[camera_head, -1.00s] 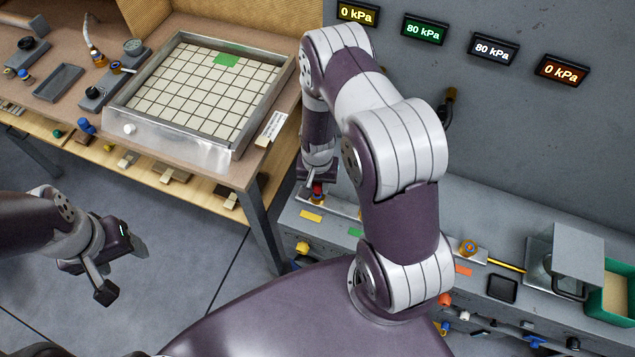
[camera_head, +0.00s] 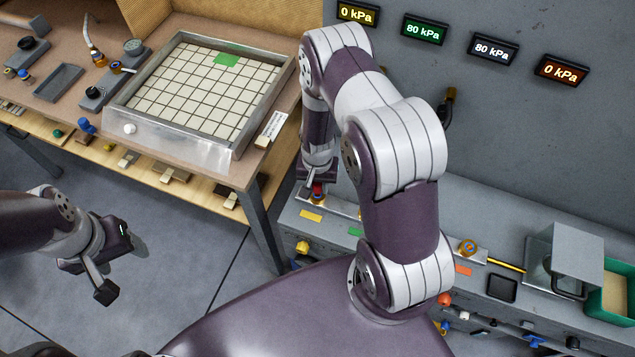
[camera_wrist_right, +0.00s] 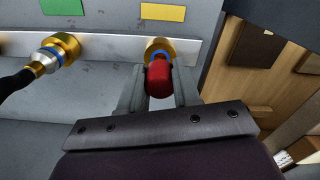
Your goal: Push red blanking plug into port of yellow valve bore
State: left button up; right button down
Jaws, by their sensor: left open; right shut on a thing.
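The red blanking plug (camera_wrist_right: 158,80) is held between the fingers of my right gripper (camera_wrist_right: 160,88), which is shut on it. In the head view the red plug (camera_head: 317,189) shows just below the right gripper (camera_head: 316,178), above the grey bench. In the right wrist view the brass valve bore with a blue ring (camera_wrist_right: 158,50) is directly beyond the plug, beside a yellow label (camera_wrist_right: 163,12). The plug's far end overlaps the port's face; how deep it sits is hidden. My left gripper (camera_head: 121,273) is open and empty over the floor at the left.
A second brass fitting (camera_wrist_right: 57,52) with a black hose sits on the same metal rail, by a green label (camera_wrist_right: 62,6). The gridded vacuum table (camera_head: 195,90) stands on the wooden bench to the left. Pressure displays (camera_head: 425,29) hang on the grey wall.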

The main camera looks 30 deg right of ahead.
jog(key=shift+f+b, duration=1.05)
jog(key=shift+f, duration=0.35)
jog(key=c, duration=0.7)
grip_release()
jog(key=shift+r, duration=0.1)
notch_tip(320, 180, up, 13)
jog(key=shift+f+b, duration=0.2)
jog(key=shift+b, duration=0.2)
jog(key=shift+s+a+r+n+t, duration=0.25)
jog(key=shift+s+a+r+n, duration=0.65)
jog(key=shift+s+r+n, duration=0.8)
jog(key=shift+s+a+r+n+t, duration=0.2)
jog(key=shift+s+a+r+n, duration=0.85)
jog(key=shift+r, duration=1.3)
jog(key=shift+s+a+r+n+t, duration=0.25)
jog(key=shift+s+a+r+n, duration=0.55)
jog(key=shift+s+r, duration=1.05)
